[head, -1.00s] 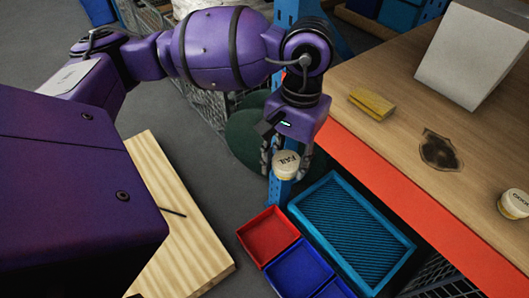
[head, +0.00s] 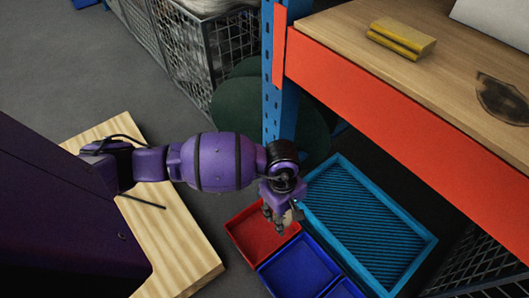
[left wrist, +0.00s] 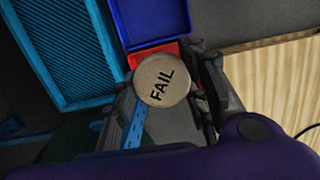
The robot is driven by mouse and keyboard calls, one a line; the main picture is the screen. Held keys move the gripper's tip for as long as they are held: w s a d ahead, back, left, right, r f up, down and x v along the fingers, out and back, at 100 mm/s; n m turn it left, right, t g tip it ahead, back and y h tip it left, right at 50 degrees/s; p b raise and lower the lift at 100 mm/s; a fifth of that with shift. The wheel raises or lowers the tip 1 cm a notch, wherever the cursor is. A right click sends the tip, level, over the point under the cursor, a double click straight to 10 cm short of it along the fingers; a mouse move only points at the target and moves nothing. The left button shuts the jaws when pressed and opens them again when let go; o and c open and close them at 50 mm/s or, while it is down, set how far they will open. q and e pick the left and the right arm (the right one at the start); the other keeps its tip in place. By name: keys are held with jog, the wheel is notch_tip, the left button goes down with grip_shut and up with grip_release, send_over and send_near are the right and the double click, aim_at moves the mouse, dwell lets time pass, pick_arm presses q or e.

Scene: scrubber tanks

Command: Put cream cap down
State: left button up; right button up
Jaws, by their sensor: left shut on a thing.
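The cream cap (left wrist: 162,80) shows in the left wrist view as a round disc with FAIL printed on its top. My left gripper (head: 282,222) is shut on it, with a finger on either side. In the head view the gripper points down over the red tray (head: 247,238), near its right side, and mostly hides the cap. In the left wrist view a strip of the red tray (left wrist: 153,54) shows just behind the cap. I cannot tell the exact height of the cap above the tray. My right gripper is not in view.
Blue trays (head: 300,268) adjoin the red tray. A larger light-blue tray with a ribbed floor (head: 365,225) lies to the right. A blue post (head: 280,100) and a wooden shelf with an orange edge (head: 390,110) stand close behind. A yellow block (head: 402,38) lies on the shelf.

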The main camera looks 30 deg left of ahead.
pick_arm(q)
jog(key=s+a+f+n+b, duration=0.15)
jog(key=f+b, duration=0.25)
jog(key=f, duration=0.5)
jog(key=s+f+n+b, duration=0.2)
jog(key=f+n+b, duration=0.1)
jog(key=f, duration=0.7)
jog(key=s+a+f+n+b, duration=0.1)
jog(key=f+n+b, duration=0.25)
jog(key=f, duration=0.55)
jog(key=shift+m+t, duration=0.4)
jog(key=w+a+f+b, duration=0.3)
jog(key=f, duration=0.1)
jog(key=w+a+f+b, duration=0.2)
jog(key=w+f+b, duration=0.2)
jog(key=f, duration=0.1)
jog(key=w+a+f+b, duration=0.3)
jog(key=f, duration=0.1)
jog(key=shift+w+a+f+b, duration=0.2)
jog(key=shift+w+a+b, duration=0.05)
jog(key=shift+a+b, duration=0.15)
jog(key=shift+f, duration=0.1)
jog(key=shift+f+b, duration=0.45)
jog(key=shift+f, duration=0.05)
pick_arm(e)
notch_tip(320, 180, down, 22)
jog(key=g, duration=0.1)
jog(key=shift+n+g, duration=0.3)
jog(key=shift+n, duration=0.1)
